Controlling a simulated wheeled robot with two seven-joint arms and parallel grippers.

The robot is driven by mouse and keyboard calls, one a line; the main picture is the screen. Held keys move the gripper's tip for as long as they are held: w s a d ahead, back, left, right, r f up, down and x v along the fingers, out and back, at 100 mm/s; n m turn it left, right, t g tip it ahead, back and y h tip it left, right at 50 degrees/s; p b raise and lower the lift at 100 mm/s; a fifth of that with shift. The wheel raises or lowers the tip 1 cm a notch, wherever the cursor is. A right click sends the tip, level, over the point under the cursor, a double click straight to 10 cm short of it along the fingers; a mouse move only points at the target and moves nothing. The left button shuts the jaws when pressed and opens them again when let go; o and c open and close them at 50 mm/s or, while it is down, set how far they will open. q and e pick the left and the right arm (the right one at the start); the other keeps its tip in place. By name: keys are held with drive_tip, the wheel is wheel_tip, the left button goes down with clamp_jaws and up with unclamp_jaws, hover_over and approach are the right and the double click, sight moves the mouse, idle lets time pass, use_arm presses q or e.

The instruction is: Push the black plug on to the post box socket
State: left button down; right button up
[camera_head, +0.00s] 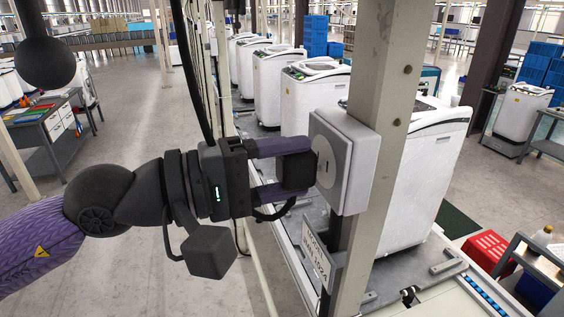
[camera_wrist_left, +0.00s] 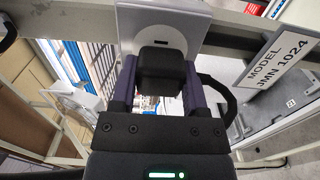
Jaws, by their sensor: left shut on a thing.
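The black plug (camera_head: 295,170) is held between the two purple fingers of my left gripper (camera_head: 290,171), which is shut on it. The post box socket (camera_head: 345,165) is a light grey box with a round white face, fixed to the upright post. The plug is right in front of the round face; I cannot tell whether it touches. A black cable bends away beside the gripper. My right gripper is not in view.
The beige post (camera_head: 383,75) rises behind the socket. A sign reading MODEL JMN 1024 (camera_wrist_left: 276,60) hangs close by. White washing machines (camera_head: 425,165) stand on the line behind. A red crate (camera_head: 487,254) is at lower right. The floor at left is open.

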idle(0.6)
use_arm(q)
drive_tip(key=shift+b, duration=0.5)
idle(0.4)
drive_tip(key=shift+b, duration=0.5)
idle(0.6)
drive_tip(key=shift+b, duration=0.5)
drive_tip(key=shift+w+d, duration=0.2)
drive_tip(key=shift+d, duration=0.35)
